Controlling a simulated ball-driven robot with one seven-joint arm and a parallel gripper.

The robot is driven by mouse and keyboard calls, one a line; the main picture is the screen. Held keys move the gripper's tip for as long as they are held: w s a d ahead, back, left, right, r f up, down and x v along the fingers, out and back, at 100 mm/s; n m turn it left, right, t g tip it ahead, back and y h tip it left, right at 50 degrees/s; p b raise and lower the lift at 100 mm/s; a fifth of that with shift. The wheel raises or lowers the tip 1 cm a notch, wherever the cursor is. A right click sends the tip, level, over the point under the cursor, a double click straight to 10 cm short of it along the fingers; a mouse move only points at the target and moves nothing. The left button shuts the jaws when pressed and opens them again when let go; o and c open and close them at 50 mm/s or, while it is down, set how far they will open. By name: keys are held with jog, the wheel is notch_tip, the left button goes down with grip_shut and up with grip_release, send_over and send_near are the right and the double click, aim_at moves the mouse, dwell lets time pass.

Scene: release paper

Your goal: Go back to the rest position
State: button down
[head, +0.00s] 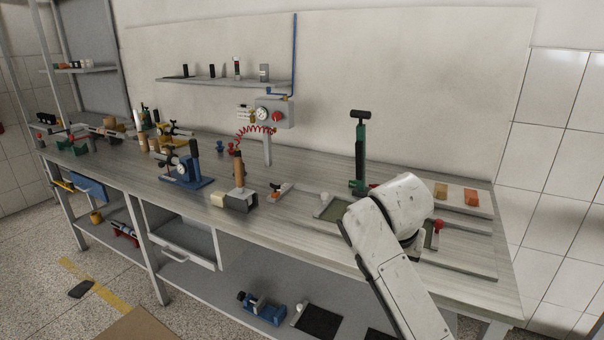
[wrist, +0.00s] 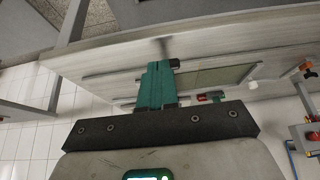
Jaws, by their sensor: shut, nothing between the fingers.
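My gripper (wrist: 156,70) shows in the wrist view as two teal fingers side by side in front of a dark bolted bar. The fingers are shut with nothing between them. They appear to be clear of the worktop, but the gap is hard to judge. In the head view my white arm reaches over the right part of the bench, and the gripper is not clearly seen there. A flat tray with an olive sheet (head: 326,212) lies on the bench left of my arm. What seems to be the same sheet shows right of the fingers in the wrist view (wrist: 215,78).
A green upright tool with a black top (head: 360,150) stands close behind my arm. The worktop (head: 320,175) has some bare room in the middle.

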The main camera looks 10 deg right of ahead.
jog(key=s+a+f+n+g+y, duration=0.2)
jog(key=s+a+f+n+y, duration=0.15)
jog(key=s+f, duration=1.4)
jog(key=s+d+f+n, duration=0.1)
jog(key=s+d+f, duration=0.1)
jog(key=s, duration=0.6)
jog(key=s+d+f+g, duration=0.1)
jog(key=s+f, duration=0.2)
jog(key=s, duration=0.5)
jog(key=s+d+f+n, duration=0.1)
jog(key=s+d+f, duration=0.1)
jog(key=s, duration=0.6)
jog(key=shift+s+d+f+n+g+h, duration=0.25)
jog(key=shift+s+d+n+g+h, duration=0.05)
jog(key=shift+n+g+h, duration=0.1)
